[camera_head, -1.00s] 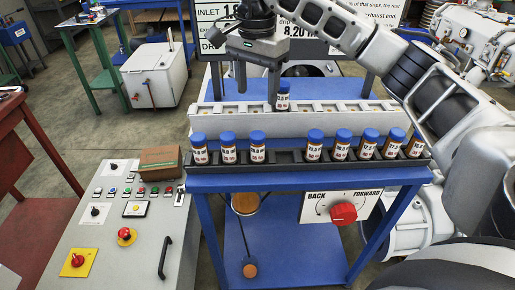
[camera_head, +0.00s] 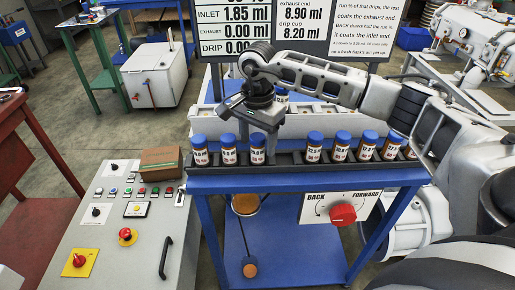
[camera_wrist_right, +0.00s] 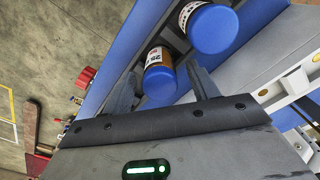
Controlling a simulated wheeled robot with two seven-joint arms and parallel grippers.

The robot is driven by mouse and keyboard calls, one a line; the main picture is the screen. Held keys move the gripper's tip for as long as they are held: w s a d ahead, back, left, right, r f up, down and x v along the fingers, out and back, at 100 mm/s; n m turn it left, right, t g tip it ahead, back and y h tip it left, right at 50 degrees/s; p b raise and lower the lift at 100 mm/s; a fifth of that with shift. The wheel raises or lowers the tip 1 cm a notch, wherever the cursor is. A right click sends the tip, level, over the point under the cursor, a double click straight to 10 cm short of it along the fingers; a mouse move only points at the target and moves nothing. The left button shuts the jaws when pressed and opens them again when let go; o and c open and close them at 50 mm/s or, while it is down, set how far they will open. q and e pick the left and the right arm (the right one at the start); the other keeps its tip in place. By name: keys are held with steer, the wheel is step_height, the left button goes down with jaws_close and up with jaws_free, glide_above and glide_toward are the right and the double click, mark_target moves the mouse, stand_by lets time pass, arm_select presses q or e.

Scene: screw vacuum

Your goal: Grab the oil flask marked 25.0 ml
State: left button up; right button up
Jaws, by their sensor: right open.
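A brown flask with a blue cap (camera_wrist_right: 160,80) sits between my right gripper's fingers (camera_wrist_right: 163,88) in the right wrist view. Its partly visible label appears to begin with "25". The fingers are open and apart from it. In the head view this seems to be the third flask from the left (camera_head: 257,150) in the black front rack, with my right gripper (camera_head: 258,138) just above and around it. A neighbouring blue-capped flask (camera_wrist_right: 208,28) stands close by in the wrist view. My left gripper is not in view.
Other blue-capped flasks stand in the black rack (camera_head: 285,166), two at left (camera_head: 228,150) and several at right (camera_head: 343,148). Behind is a pale slotted block (camera_head: 210,118) with one flask partly hidden by my arm. A red knob (camera_head: 342,214) is on the front panel below.

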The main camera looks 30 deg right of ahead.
steer(key=c, duration=1.1)
